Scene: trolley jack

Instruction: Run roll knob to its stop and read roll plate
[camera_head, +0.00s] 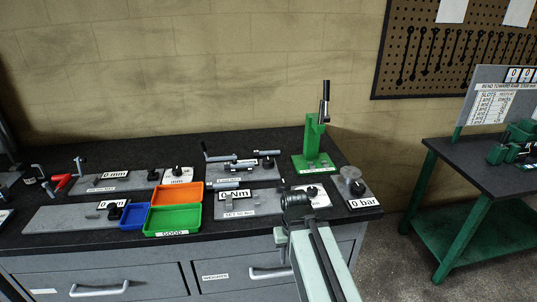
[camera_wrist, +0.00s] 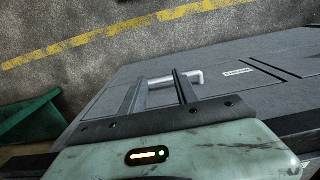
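My gripper (camera_wrist: 157,72) shows in the wrist view with its two dark fingers apart and nothing between them. A drawer handle (camera_wrist: 192,78) lies beyond the fingers. In the head view my pale green arm reaches up from the bottom edge to the bench front; the fingers cannot be made out there. I cannot tell which knob is the roll knob or which plate is the roll plate. Readout plates on the bench show 0 mm (camera_head: 115,175), 0 Nm (camera_head: 235,194) and 0 bar (camera_head: 363,203). Dark knobs (camera_head: 268,163) sit on several fixtures.
An orange tray (camera_head: 176,186), a blue tray (camera_head: 133,222) and a green tray (camera_head: 174,231) sit mid-bench. A green press (camera_head: 314,145) stands at the back right. A green-legged table (camera_head: 452,215) with a sign stands right. Floor is clear between the benches.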

